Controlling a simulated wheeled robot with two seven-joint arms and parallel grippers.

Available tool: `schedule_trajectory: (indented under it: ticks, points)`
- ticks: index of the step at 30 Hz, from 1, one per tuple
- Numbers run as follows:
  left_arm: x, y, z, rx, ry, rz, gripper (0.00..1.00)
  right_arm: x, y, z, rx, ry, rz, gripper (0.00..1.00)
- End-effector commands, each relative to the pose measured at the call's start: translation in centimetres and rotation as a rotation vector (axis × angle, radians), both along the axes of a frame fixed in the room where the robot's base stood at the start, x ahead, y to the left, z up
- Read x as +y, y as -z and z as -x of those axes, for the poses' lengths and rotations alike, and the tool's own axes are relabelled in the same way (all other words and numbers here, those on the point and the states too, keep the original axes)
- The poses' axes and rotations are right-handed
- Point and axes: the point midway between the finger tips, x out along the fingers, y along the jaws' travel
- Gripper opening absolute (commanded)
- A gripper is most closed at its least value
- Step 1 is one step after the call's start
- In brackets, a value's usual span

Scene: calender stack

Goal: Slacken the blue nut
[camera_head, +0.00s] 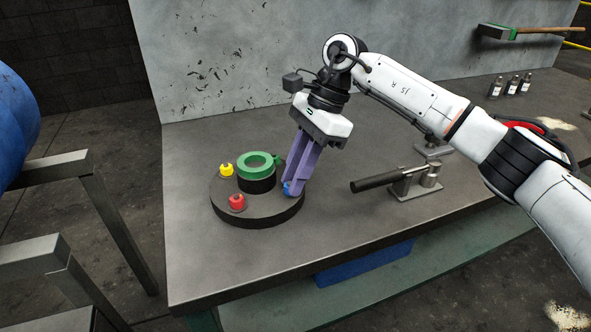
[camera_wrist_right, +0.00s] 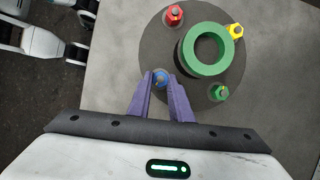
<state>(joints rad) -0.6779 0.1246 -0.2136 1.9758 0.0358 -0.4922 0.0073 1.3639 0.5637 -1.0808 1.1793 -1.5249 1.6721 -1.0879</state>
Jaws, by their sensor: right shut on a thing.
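The blue nut (camera_wrist_right: 161,77) sits near the edge of a dark round plate (camera_head: 262,213). My right gripper (camera_wrist_right: 162,84) has its purple fingers shut on the blue nut, one on each side. In the head view the right gripper (camera_head: 293,189) hides most of the blue nut (camera_head: 285,187). A thick green ring (camera_head: 246,167) stands at the plate's middle on a black base. A red nut (camera_head: 237,202), a yellow nut (camera_head: 226,170) and a green nut (camera_wrist_right: 220,92) are spaced around it. My left gripper is not in view.
The plate lies on a grey metal table (camera_head: 330,243). A clamp-like tool with a black handle (camera_head: 376,181) stands to the right of my gripper. Several small dark bottles (camera_head: 511,86) stand at the far right. A hammer-like tool (camera_head: 497,33) hangs on the back panel.

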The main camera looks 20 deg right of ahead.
Motion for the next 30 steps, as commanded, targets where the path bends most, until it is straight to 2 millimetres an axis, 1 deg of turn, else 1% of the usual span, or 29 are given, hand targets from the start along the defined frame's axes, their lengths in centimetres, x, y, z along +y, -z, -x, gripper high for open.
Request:
schedule_trajectory:
  ticks: [1,5,18,24,30]
  points:
    - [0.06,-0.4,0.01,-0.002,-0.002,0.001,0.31,0.02,-0.14,-0.04,0.005,-0.044,0.003,0.0]
    - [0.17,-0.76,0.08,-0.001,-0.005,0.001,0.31,0.06,-0.15,-0.21,0.003,-0.168,0.003,0.0]
    - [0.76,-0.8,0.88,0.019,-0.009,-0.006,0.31,0.26,-0.08,-0.6,0.002,-0.563,0.004,0.0]
    - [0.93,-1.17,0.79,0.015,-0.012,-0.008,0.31,0.32,-0.02,-0.71,0.001,-0.696,0.004,0.0]
    - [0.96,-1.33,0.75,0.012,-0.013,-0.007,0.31,0.34,0.05,-0.75,0.001,-0.78,0.003,0.0]
